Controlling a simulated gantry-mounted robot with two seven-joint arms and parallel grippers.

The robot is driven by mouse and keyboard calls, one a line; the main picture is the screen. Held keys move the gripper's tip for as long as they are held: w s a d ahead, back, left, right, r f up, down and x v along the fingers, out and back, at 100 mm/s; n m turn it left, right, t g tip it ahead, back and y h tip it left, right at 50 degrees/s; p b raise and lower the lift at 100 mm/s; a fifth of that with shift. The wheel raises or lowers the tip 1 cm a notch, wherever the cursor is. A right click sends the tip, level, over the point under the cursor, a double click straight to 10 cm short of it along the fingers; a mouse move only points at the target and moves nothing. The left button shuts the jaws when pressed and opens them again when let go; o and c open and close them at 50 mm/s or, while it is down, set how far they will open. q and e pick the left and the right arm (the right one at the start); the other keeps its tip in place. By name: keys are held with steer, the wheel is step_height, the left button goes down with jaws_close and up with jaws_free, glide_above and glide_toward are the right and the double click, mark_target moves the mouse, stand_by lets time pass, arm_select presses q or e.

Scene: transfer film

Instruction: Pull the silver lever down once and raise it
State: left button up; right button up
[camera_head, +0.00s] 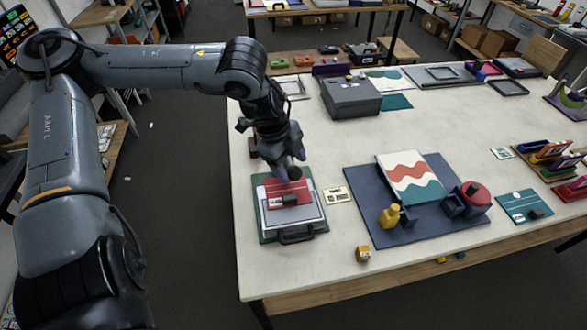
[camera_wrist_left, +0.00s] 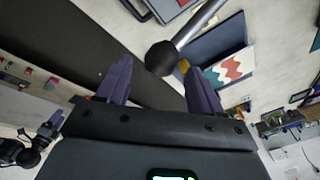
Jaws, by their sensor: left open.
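The silver lever (camera_wrist_left: 200,24) shows in the left wrist view as a bare metal rod ending in a round black knob (camera_wrist_left: 162,58). The knob also shows in the head view (camera_head: 294,173), above the press with a green base (camera_head: 265,225) and a red plate (camera_head: 274,187). My left gripper (camera_head: 290,164) is over the press. Its purple fingers are open in the left wrist view (camera_wrist_left: 155,62), with the knob between or just beyond their tips; contact is not clear. In the head view the gripper hides most of the rod. My right gripper is out of view.
A blue mat (camera_head: 375,226) with a wavy print (camera_head: 411,178), a yellow bottle (camera_head: 390,216) and a red round item (camera_head: 473,194) lies right of the press. A grey box (camera_head: 350,96) stands behind.

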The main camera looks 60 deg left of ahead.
arm_select(q)
steer(key=d+v, duration=0.1)
steer(key=v, duration=0.6)
steer(key=shift+a+r, duration=0.3)
steer(key=shift+a, duration=0.25)
steer(key=shift+s, duration=0.1)
